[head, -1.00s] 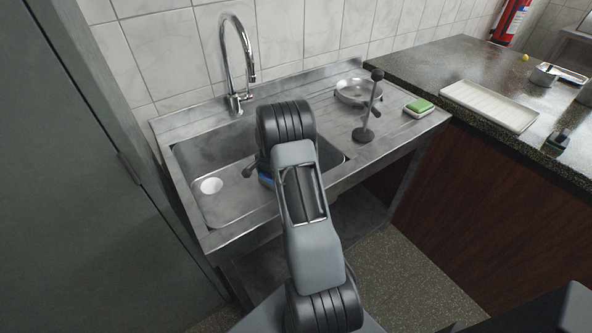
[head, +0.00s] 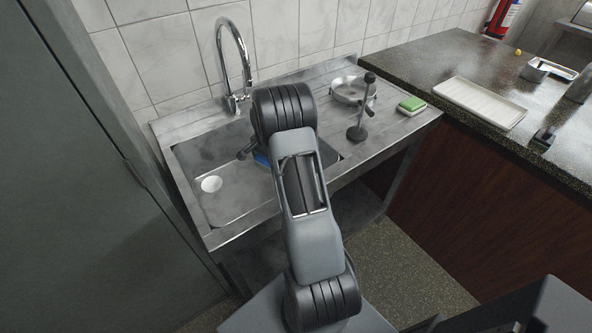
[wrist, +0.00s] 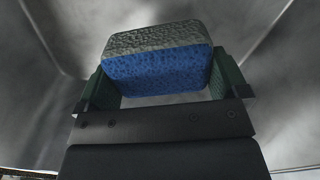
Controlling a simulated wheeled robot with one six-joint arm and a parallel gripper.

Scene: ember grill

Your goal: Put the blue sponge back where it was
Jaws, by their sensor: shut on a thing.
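The blue sponge (wrist: 158,72) has a grey rough top layer and sits between the two green-padded fingers of my gripper (wrist: 160,88) in the wrist view. The gripper is shut on it. In the head view only a small blue part of the sponge (head: 261,158) shows beside my arm, over the sink basin (head: 225,192). My arm hides most of the gripper there. I cannot tell whether the sponge touches the basin floor.
A chrome faucet (head: 236,60) stands behind the basin. A white tray (head: 480,102) lies on the dark counter (head: 440,65).

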